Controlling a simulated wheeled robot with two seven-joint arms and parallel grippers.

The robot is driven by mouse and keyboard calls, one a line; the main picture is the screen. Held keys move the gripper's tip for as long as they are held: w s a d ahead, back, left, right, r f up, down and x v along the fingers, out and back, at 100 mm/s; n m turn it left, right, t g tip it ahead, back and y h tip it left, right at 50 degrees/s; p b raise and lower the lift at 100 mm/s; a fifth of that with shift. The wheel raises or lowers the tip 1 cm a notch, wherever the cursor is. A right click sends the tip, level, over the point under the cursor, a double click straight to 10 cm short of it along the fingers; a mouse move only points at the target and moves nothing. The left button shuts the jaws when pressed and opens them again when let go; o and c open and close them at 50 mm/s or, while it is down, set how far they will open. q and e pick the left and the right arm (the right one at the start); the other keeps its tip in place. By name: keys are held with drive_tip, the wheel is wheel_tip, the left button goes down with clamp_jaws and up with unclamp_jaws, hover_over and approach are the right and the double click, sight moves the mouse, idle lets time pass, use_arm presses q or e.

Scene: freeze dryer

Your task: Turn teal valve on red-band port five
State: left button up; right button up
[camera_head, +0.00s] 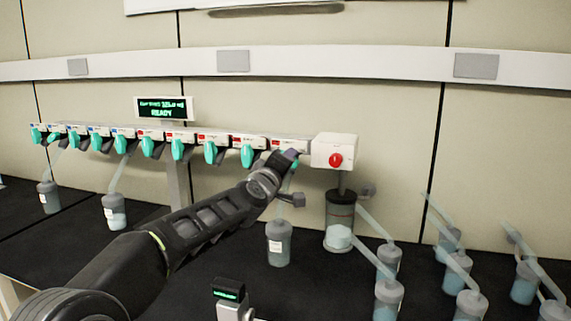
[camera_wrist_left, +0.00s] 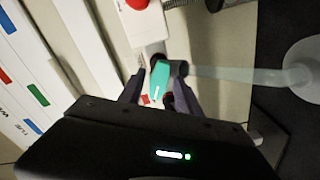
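A row of teal valves hangs under a white manifold (camera_head: 126,133) in the head view; several ports on its right part carry red bands (camera_head: 250,140). My left gripper (camera_head: 286,161) is at the rightmost port, beside the white box with a red knob, and mostly hides that port's valve. In the left wrist view, a teal valve (camera_wrist_left: 160,78) lies between the fingers of my left gripper (camera_wrist_left: 160,92). The fingers are apart, one on each side of it, with gaps showing; contact is not clear. I cannot read the port numbers. My right gripper is not in view.
The white box with the red knob (camera_head: 335,151) ends the manifold on the right. A flask (camera_head: 279,243) hangs below my left gripper. Several flasks with tubes stand at the right. A display (camera_head: 163,109) reading READY stands behind the manifold.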

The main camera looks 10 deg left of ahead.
use_arm(q)
drive_tip(key=shift+s, duration=0.1)
drive_tip(key=s+b, duration=0.1)
drive_tip(key=s, duration=0.6)
drive_tip(key=shift+s+a, duration=0.2)
drive_tip(key=shift+s, duration=0.1)
